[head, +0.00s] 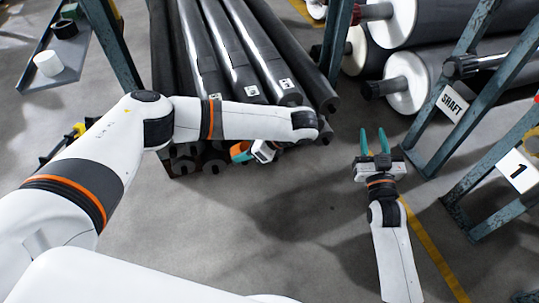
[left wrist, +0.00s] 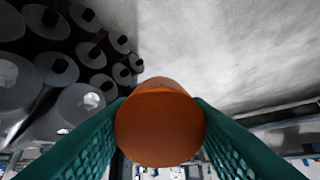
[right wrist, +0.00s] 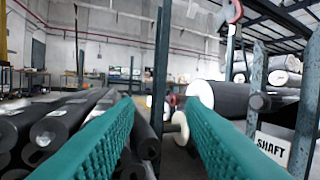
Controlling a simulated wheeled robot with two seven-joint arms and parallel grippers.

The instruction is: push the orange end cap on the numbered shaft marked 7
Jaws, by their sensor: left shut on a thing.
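My left gripper (head: 241,152) is shut on the orange end cap (left wrist: 160,125), with its teal fingers on either side of it. In the head view the cap is mostly hidden by my arm and gripper. The gripper is by the near ends of the stacked grey shafts (head: 232,60), and the cap appears apart from them. In the left wrist view the shaft ends (left wrist: 85,98) are at the left. Several shafts carry small white tags (head: 284,84), too small to read, so I cannot tell which is 7. My right gripper (head: 374,132) is open and empty.
A tray (head: 50,45) at upper left holds a white cap (head: 48,63) and darker ones. A blue rack post with a SHAFT sign (head: 452,104) and a sign reading 1 (head: 517,170) stand at the right. Large rolls (head: 435,85) lie behind. The floor in front is clear.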

